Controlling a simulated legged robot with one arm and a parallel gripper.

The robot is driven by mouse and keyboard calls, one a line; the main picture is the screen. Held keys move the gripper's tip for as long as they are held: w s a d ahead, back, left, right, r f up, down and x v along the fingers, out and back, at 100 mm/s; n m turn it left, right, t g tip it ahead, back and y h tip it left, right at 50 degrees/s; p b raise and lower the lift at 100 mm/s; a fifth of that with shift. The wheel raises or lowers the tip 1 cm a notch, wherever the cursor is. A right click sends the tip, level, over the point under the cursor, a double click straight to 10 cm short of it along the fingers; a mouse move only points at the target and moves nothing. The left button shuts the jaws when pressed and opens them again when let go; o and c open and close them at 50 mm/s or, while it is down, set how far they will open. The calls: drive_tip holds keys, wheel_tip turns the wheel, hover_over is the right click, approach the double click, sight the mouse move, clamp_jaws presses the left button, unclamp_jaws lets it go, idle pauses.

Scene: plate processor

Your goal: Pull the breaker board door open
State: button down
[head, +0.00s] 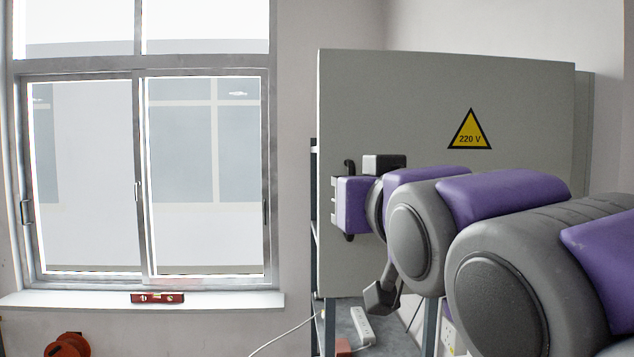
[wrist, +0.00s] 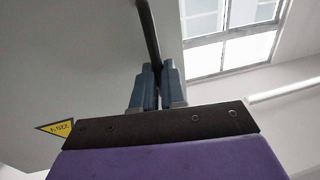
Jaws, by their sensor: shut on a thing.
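The breaker board door (head: 400,90) is a large flat grey panel with a yellow 220 V triangle (head: 470,132), right of centre in the head view. Its grey face (wrist: 60,60) fills the left of the wrist view. A slim black bar handle (head: 349,166) stands near the door's left edge; it also shows in the wrist view (wrist: 148,35). My gripper (head: 338,204) is at this handle. In the wrist view its blue-grey fingers (wrist: 158,85) are shut around the bar's lower part. I cannot tell whether the door stands ajar.
A window (head: 145,180) is on the left wall, with a red spirit level (head: 157,297) on its sill (head: 100,300). A metal rack (head: 316,240) stands under and behind the door. A white power strip (head: 362,325) and a cable lie below. Space left of the door looks clear.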

drive_tip(key=shift+s+d+r+n+y, duration=0.15)
drive_tip(key=shift+s+d+y, duration=0.1)
drive_tip(key=shift+s, duration=0.3)
drive_tip(key=shift+s+d+f+n+y, duration=0.15)
drive_tip(key=shift+s+y, duration=0.1)
drive_tip(key=shift+s, duration=0.3)
drive_tip(key=shift+r, duration=0.1)
drive_tip(key=c, duration=1.2)
unclamp_jaws()
drive_tip(key=shift+a, duration=0.1)
drive_tip(key=v, duration=1.7)
drive_tip(key=shift+s+p, duration=0.3)
drive_tip(key=shift+p, duration=0.1)
drive_tip(key=shift+r, duration=0.1)
